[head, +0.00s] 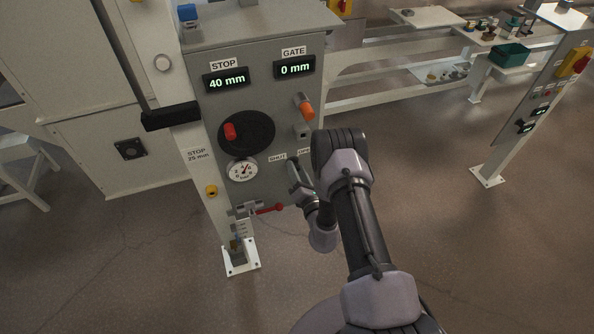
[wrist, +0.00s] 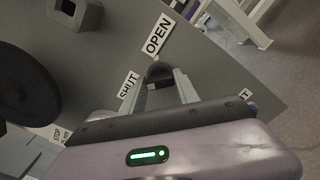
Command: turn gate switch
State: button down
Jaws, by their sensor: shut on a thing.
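The gate switch (wrist: 159,71) is a dark knob on the grey panel, between the SHUT label (wrist: 129,87) and the OPEN label (wrist: 158,35) in the wrist view. My gripper (wrist: 163,88) is shut on it, with one finger on each side. In the head view my gripper (head: 295,178) is against the lower right of the panel (head: 215,120) and hides the switch. The GATE display (head: 294,68) reads 0 mm. The switch's exact pointing direction is hard to tell.
The panel also carries a black handwheel (head: 246,134) with a red knob, an orange-tipped lever (head: 304,107), a pressure gauge (head: 242,169) and a red-handled valve (head: 266,209). The STOP display (head: 226,80) reads 40 mm. Open floor (head: 430,190) lies to the right.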

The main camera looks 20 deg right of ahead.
jog(key=shift+w+r, duration=0.1)
jog(key=shift+r, duration=0.05)
jog(key=c, duration=0.9)
grip_release()
jog(key=s+p, duration=1.4)
jog(key=s, duration=0.3)
jog(key=shift+s+p, duration=0.25)
jog(key=shift+p, duration=0.15)
